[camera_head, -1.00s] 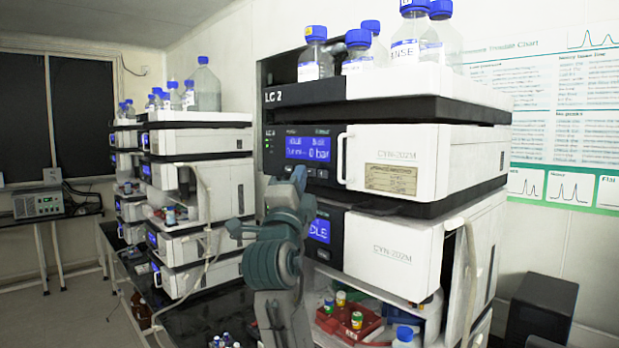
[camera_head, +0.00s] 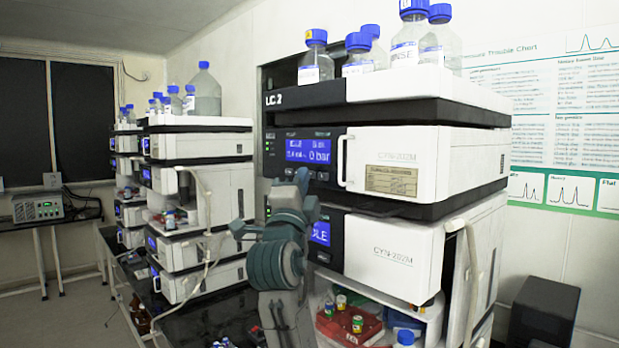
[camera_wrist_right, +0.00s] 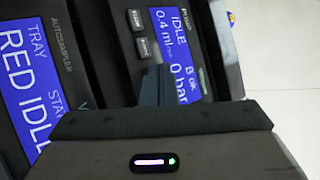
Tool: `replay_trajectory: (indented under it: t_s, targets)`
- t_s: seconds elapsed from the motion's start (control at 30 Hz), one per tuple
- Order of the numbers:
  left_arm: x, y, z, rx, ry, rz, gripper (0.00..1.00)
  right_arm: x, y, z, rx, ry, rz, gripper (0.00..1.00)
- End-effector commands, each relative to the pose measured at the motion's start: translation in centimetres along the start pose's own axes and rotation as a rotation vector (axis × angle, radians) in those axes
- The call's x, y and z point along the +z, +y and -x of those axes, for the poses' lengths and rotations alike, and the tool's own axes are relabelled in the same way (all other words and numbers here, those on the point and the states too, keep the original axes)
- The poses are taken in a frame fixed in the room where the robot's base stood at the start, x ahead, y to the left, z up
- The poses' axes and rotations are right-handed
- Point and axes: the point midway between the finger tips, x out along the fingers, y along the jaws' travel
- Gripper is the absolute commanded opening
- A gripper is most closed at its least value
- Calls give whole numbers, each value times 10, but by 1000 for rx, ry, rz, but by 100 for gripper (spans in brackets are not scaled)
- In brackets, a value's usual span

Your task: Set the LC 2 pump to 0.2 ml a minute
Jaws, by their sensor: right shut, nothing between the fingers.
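The LC 2 pump (camera_head: 390,160) is the white module with a black front under the LC 2 top tray. Its blue screen (camera_head: 309,149) shows about 0.4 ml and 0 bar. In the right wrist view the pump screen (camera_wrist_right: 180,50) reads IDLE, 0.4 ml/min and 0 bar. Two small flow buttons, an upper one (camera_wrist_right: 139,19) and a lower one (camera_wrist_right: 147,46), sit beside that screen. My right gripper (camera_head: 302,182) is shut and empty, upright before the pump's lower front edge. Its fingertips (camera_wrist_right: 153,86) show just below the buttons; contact cannot be told. My left gripper is not in view.
The autosampler (camera_head: 385,250) below has its own screen, reading RED IDLE in the wrist view (camera_wrist_right: 28,85). Capped bottles (camera_head: 405,50) stand on top. A white door handle (camera_head: 342,162) juts out right of the pump screen. Another stack (camera_head: 200,180) stands left.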

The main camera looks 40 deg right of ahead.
Motion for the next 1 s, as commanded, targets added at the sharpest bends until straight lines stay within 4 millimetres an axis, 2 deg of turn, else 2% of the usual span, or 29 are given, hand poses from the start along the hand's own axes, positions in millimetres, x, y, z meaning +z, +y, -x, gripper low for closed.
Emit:
replay_trajectory:
  t_s: [0.47,1.0]
  targets:
    - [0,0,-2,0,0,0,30,-1,1,-2,0,1,0,0]
    - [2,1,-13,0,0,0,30,7,-8,10,-1,0,0,0]
